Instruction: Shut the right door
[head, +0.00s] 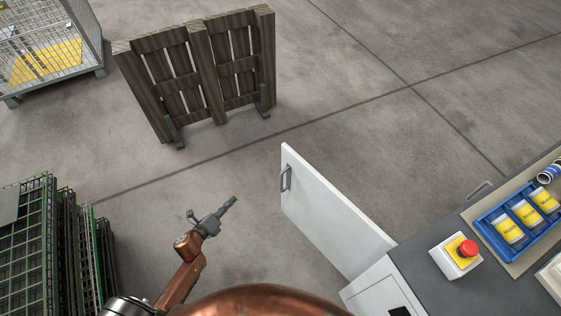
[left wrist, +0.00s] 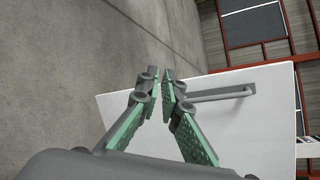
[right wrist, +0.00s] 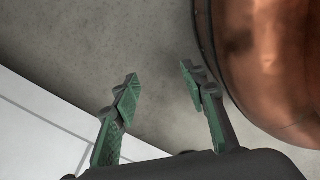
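A white door (head: 330,217) stands open, swung out from the white cabinet (head: 385,290) at the lower right of the head view. Its grey handle (head: 286,178) is near the free edge. The left wrist view shows the door (left wrist: 240,125) and the handle bar (left wrist: 225,93) beyond the fingers. My left gripper (head: 232,204) is left of the door, apart from it in the head view. Its fingertips (left wrist: 164,75) are brought together with nothing seen between them. My right gripper (right wrist: 159,76) is open and empty over the floor, and is out of the head view.
A wooden pallet (head: 200,70) stands upright beyond the door. Green mesh racks (head: 35,240) are at left, a wire cage (head: 50,50) at top left. The counter (head: 425,255) carries a red button (head: 467,248) and a blue tray (head: 487,225). The floor around the door is clear.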

